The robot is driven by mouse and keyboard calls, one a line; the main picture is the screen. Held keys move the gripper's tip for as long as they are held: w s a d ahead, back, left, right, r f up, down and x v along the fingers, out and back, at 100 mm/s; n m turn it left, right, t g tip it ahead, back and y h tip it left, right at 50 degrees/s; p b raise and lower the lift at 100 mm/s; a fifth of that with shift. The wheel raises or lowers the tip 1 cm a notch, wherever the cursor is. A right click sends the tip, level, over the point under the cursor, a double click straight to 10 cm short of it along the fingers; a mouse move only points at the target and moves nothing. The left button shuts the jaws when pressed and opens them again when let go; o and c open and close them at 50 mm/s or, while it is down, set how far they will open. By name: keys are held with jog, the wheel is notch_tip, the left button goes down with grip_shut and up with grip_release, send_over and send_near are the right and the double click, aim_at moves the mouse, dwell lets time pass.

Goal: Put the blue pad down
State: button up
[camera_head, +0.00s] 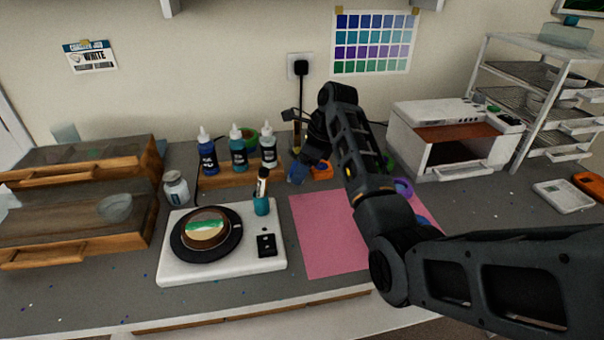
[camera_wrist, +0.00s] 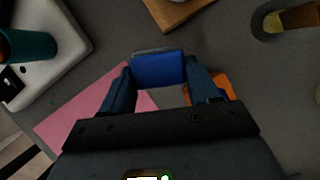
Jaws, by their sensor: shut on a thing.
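The blue pad (camera_wrist: 158,68) is between the two fingertips of my gripper (camera_wrist: 160,76) in the wrist view. My gripper is shut on it. In the head view the blue pad (camera_head: 298,172) shows small beside my gripper (camera_head: 304,164), behind the pink mat and in front of the bottle rack's right end. An orange thing (camera_head: 322,170) lies just right of the pad; it also shows partly behind the right finger in the wrist view (camera_wrist: 222,88). I cannot tell whether the pad touches the bench.
A pink mat (camera_head: 318,235) lies on the grey bench. A white scale-like base (camera_head: 185,268) with a black turntable stands left of it, with a teal cup (camera_head: 261,206). Bottles stand in a wooden rack (camera_head: 215,184). A white machine (camera_head: 450,160) is at the right.

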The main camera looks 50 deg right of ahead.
jog(key=shift+f, duration=1.2)
jog(key=shift+f, duration=0.15)
jog(key=shift+f, duration=0.1)
